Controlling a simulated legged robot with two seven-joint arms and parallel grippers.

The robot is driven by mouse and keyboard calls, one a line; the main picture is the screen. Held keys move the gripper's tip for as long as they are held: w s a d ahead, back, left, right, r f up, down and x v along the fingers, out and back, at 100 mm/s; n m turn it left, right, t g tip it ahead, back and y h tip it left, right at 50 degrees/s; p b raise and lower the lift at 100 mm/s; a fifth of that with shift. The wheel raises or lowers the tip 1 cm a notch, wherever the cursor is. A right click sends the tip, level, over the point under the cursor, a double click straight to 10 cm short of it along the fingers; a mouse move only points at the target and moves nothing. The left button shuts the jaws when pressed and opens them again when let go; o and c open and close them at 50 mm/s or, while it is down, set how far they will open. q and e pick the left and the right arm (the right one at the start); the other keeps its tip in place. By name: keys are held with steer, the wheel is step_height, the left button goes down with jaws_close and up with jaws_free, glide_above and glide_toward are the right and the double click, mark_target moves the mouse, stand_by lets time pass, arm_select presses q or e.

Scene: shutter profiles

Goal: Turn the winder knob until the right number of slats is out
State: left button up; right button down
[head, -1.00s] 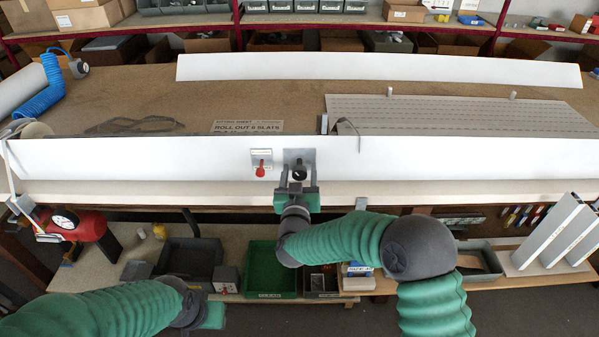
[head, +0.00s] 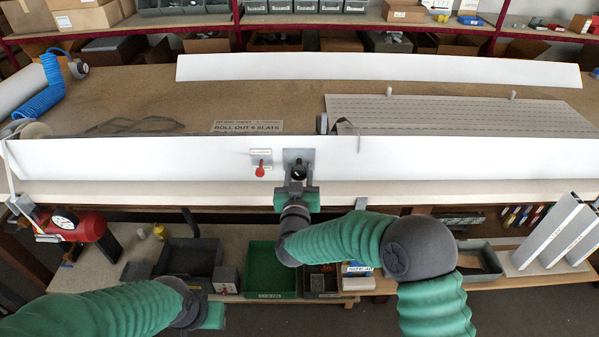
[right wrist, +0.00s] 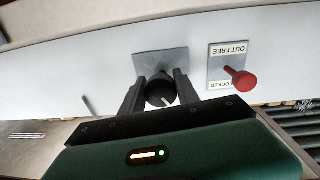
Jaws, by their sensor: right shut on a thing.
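My right gripper (head: 298,176) is shut on the dark round winder knob (right wrist: 159,91), with one finger on each side of it. The knob sits on a grey plate (head: 308,155) on the front of the long white box (head: 130,158). Grey slats (head: 450,115) lie flat behind the box at right. A sheet (head: 247,127) reads "ROLL OUT ... SLATS"; its number is unclear. My left gripper (head: 212,316) is low at left, its fingers hidden.
A long white panel (head: 380,69) lies at the back of the bench. Two small pegs (head: 513,95) stand by the slats. A green tray (head: 270,268), grey bins and a red gauged tank (head: 85,225) are below the bench front.

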steer(key=shift+a+f, duration=0.1)
steer(key=m+b, duration=0.2)
steer(key=m, duration=0.3)
steer(key=shift+f+m, duration=0.1)
steer(key=shift+m, duration=0.3)
steer(key=m+b, duration=0.3)
steer(key=m, duration=0.1)
steer(key=shift+g, duration=0.3)
steer(key=m+y+b, duration=0.1)
steer(key=m+b, duration=0.3)
steer(key=m, duration=0.1)
steer(key=shift+f, duration=0.1)
steer(key=shift+a+m+b, duration=0.1)
steer(key=shift+m+b, duration=2)
steer(key=shift+m, duration=0.5)
steer(key=c, duration=1.1)
jaws_free()
steer(key=shift+o, duration=0.9)
steer(key=shift+r, duration=0.25)
